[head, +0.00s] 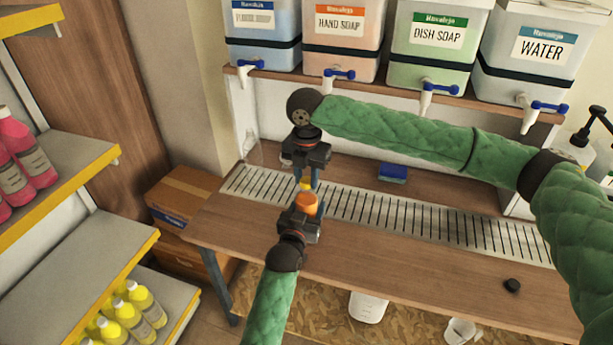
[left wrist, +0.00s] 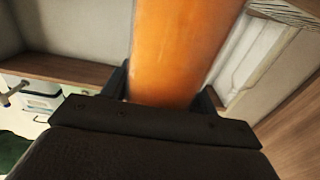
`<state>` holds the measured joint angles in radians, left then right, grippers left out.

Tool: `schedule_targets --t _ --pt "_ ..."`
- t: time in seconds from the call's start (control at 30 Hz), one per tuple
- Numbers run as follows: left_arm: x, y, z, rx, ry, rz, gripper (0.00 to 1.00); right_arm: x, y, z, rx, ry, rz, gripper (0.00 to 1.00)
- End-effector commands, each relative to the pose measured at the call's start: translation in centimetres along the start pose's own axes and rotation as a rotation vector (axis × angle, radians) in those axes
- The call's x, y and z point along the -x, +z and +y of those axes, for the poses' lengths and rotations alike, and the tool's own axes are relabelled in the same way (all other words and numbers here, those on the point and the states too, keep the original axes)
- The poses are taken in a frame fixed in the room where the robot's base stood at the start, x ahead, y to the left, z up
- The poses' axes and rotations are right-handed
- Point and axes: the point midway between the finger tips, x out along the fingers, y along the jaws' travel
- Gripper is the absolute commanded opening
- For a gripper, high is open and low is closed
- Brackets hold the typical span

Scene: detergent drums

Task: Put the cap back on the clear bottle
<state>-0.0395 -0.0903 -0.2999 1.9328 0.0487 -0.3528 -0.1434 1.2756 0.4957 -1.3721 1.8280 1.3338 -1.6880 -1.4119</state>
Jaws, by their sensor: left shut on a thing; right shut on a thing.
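My left gripper (head: 303,222) is shut on an orange bottle (head: 306,203), held above the wooden counter. The bottle's smooth orange side (left wrist: 182,45) fills the middle of the left wrist view, between the fingers. My right gripper (head: 306,178) is just behind it, pointing down, and is shut on a small yellow piece (head: 306,185) close above the bottle's top. I cannot tell whether the piece touches the bottle. A small black round cap (head: 512,285) lies on the counter at the right. A faint clear shape (head: 252,148) at the counter's back left may be a clear bottle.
A slotted metal grate (head: 440,225) runs along the counter (head: 420,270). A blue sponge (head: 392,173) lies behind it. Drums with blue taps (head: 435,45) stand on the shelf above. A pump bottle (head: 580,145) is at the right, and cardboard boxes (head: 180,195) are at the left.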

Motion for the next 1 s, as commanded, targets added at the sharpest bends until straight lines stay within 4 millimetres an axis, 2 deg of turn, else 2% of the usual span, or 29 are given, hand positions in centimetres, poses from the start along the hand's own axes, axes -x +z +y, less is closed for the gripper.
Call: schedule_targets --t 1.0 --pt "0.01 -0.04 0.13 -0.001 0.001 0.001 0.0 -0.12 -0.04 0.11 -1.554 0.002 0.003 0.02"
